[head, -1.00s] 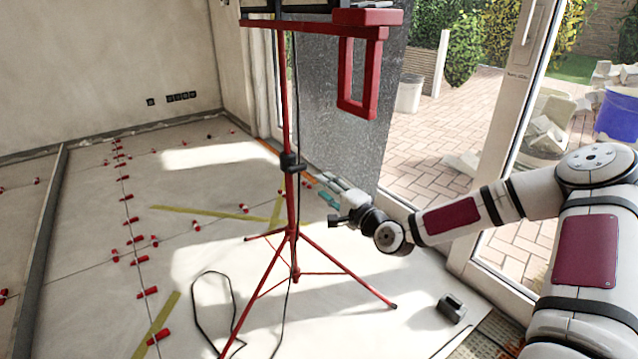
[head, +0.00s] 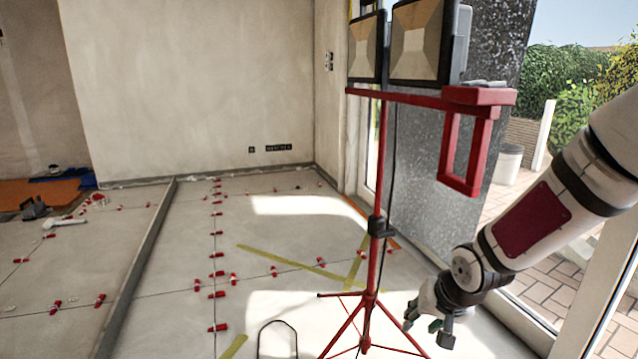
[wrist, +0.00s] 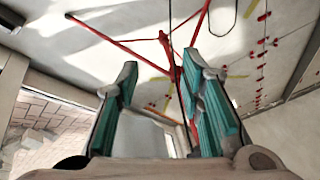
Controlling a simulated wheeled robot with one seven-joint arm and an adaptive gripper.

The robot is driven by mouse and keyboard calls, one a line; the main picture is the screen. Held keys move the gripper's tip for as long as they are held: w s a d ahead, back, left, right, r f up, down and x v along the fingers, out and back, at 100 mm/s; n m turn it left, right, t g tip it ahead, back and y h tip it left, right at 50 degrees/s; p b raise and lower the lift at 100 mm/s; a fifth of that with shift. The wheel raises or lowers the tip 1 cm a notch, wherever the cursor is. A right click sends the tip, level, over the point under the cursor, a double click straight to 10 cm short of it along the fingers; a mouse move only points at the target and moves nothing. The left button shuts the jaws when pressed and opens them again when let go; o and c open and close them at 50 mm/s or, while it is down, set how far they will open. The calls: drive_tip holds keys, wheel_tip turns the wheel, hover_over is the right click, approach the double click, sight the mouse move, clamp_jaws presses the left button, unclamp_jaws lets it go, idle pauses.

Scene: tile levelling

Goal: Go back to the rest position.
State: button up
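My gripper (head: 424,327) hangs at the lower right of the head view, at the end of my arm, just right of a red tripod's lower pole. In the wrist view my gripper (wrist: 172,95) shows two teal-padded fingers standing well apart. Nothing is between the fingers; the floor and the tripod show past them. The tripod (head: 373,270) stands beyond the gripper and appears apart from it.
The tripod carries two work lights (head: 418,40) and a red handle frame (head: 470,150). Red levelling clips (head: 218,327) line the tile joints. A long grey bar (head: 140,265) lies at left. A glass door and paved terrace are at right.

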drive_tip(key=s+d+r+n+g+h, duration=0.1)
drive_tip(key=s+r+h, duration=0.1)
drive_tip(key=s+r, duration=0.55)
drive_tip(key=s+d+r+g+h, duration=0.15)
drive_tip(key=s+r, duration=0.35)
drive_tip(key=s, duration=0.5)
drive_tip(key=s+a+r+n+g+y, duration=0.1)
drive_tip(key=s+a+r, duration=0.1)
drive_tip(key=s, duration=0.7)
drive_tip(key=s+a+r+n+g+y, duration=0.1)
drive_tip(key=s+a+r, duration=0.2)
drive_tip(key=s, duration=0.7)
wheel_tip(320, 180, up, 37)
drive_tip(key=t+p, duration=0.3)
drive_tip(key=p, duration=3.2)
drive_tip(key=shift+w+d+f+t, duration=0.2)
drive_tip(key=shift+w+d+t, duration=0.15)
drive_tip(key=shift+w+d, duration=0.05)
